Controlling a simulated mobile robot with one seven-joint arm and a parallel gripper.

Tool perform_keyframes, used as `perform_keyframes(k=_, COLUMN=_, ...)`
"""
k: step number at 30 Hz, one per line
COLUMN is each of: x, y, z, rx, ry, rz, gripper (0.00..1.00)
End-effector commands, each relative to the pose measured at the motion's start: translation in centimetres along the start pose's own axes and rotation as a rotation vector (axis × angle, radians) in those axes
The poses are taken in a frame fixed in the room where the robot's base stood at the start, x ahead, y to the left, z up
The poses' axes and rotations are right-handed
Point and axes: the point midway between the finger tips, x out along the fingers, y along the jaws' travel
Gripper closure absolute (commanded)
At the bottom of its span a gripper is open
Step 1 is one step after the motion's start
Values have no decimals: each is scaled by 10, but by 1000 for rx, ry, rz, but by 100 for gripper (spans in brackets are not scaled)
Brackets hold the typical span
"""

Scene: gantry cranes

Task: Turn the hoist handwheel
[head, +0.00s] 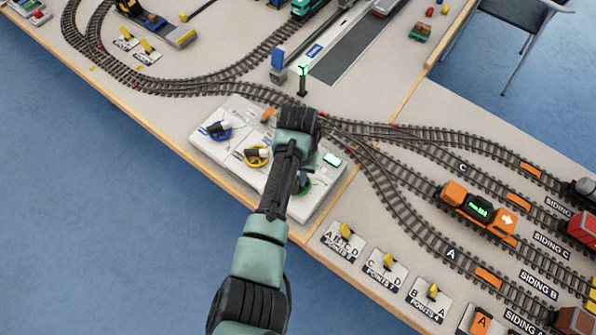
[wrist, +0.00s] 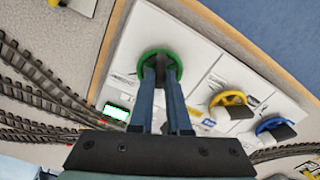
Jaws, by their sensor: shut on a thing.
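A control panel (head: 225,175) bears a green handwheel (head: 306,187), a yellow handwheel (head: 257,157) and a blue handwheel (head: 215,131). I cannot read which is labelled as the hoist wheel. In the wrist view, my gripper (wrist: 161,69) reaches to the green handwheel (wrist: 179,63) and is shut on it, its fingers covering the hub and near part of the rim. The yellow handwheel (wrist: 228,99) and blue handwheel (wrist: 275,127) stand apart to the right. In the head view my arm hides the fingers and most of the green wheel.
A small lit green display (head: 332,158) is on the panel near the green wheel. Model tracks (head: 385,185) run behind and right of the panel. An orange wagon (head: 478,212) stands on them. A green signal post (head: 303,80) stands behind my arm.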

Motion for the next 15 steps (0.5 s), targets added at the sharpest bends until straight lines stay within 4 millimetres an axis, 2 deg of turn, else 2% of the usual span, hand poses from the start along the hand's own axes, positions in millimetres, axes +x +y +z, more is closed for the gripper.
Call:
perform_keyframes(k=6, x=-1, y=0, z=0, rx=172, ry=-1, rz=1, gripper=100)
perform_keyframes(k=15, x=-1, y=0, z=0, rx=330, ry=1, rz=1, gripper=100)
